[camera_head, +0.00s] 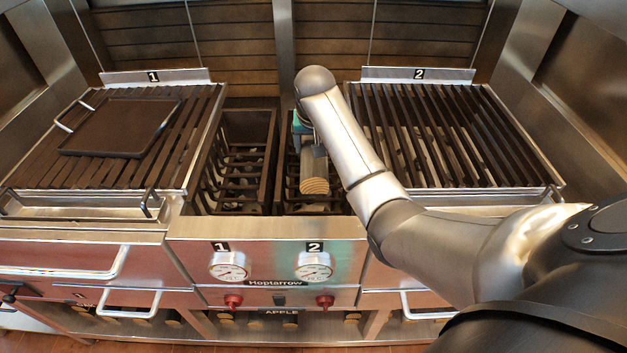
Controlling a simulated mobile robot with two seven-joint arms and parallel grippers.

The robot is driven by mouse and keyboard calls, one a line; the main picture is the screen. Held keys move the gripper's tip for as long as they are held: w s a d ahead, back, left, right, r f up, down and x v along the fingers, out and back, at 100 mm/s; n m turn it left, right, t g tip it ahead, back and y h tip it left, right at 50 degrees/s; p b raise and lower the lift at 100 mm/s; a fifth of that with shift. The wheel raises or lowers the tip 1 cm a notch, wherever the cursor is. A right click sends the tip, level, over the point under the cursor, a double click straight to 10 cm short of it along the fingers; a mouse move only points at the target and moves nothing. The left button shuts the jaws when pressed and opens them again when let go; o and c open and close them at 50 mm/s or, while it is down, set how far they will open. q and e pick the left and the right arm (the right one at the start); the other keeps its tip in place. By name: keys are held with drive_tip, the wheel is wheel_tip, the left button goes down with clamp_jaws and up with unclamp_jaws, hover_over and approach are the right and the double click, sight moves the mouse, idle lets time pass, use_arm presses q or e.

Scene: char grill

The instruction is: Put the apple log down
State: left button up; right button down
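The apple log (314,172) is a short light-brown piece of wood with a ringed, pale cut end facing me. It is at the right-hand fire bin (282,190) between the two grills, lengthwise with the bin. My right gripper (317,150) points down at the log's far part, with a dark finger against it. The wrist and forearm hide much of the gripper. It appears shut on the log. Whether the log touches the grate below cannot be told. My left gripper is not in view.
The left-hand fire bin (243,163) has dark bars and dark lumps at the bottom. Grill 1 (190,140) bears a dark griddle plate (122,128); grill 2 (455,135) is bare. Gauges and red knobs line the front panel (266,249), above a compartment labelled APPLE.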

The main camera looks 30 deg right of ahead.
sight(314, 161)
wheel_tip(314, 161, down, 7)
drive_tip(key=shift+w+f+b, duration=0.1)
drive_tip(key=shift+f+b, duration=0.1)
drive_tip(key=shift+b, duration=0.3)
drive_tip(key=shift+f+b, duration=0.45)
drive_tip(key=shift+f, duration=1.7)
drive_tip(key=shift+f, duration=0.15)
unclamp_jaws()
drive_tip(key=shift+s+a+r, duration=0.15)
drive_tip(key=shift+s+r, duration=0.05)
drive_tip(key=shift+r, duration=0.4)
drive_tip(key=p+v, duration=0.3)
drive_tip(key=v, duration=0.8)
